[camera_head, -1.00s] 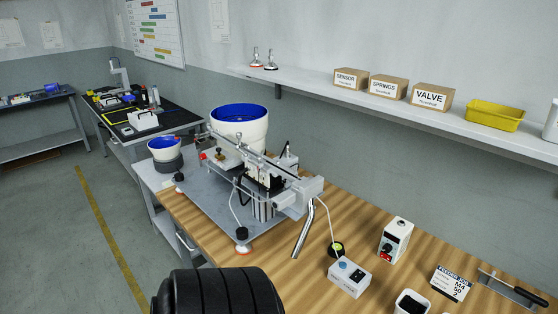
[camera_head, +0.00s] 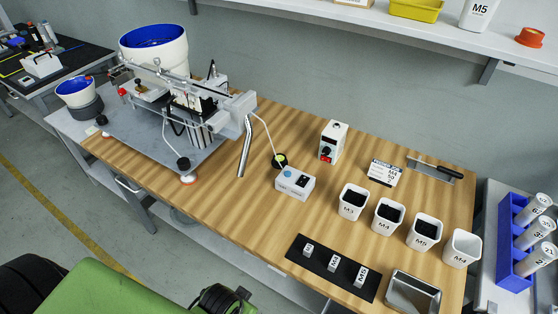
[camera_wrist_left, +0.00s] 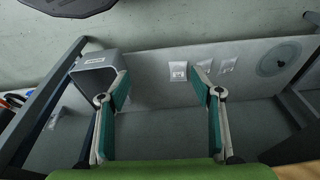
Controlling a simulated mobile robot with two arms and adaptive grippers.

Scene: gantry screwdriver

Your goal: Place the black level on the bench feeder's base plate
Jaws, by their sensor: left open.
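A small round black level (camera_head: 280,160) with a yellow-green centre lies on the wooden bench top, to the right of the bench feeder and behind the small control box. A thin white cable runs down close to it. The bench feeder (camera_head: 205,100) stands at the left of the bench on its grey base plate (camera_head: 145,148), whose front part is bare. My left gripper (camera_wrist_left: 161,82) shows in the left wrist view, open with nothing between its teal-padded fingers. It faces a grey shelf area away from the level. My right gripper is in neither current view.
The control box (camera_head: 295,184), a power unit (camera_head: 333,142) and white bins (camera_head: 353,202) stand right of the level. A black mat (camera_head: 311,261) with small blocks lies in front. A metal chute (camera_head: 245,150) stands left of it. A grey bin (camera_wrist_left: 95,72) is in the wrist view.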

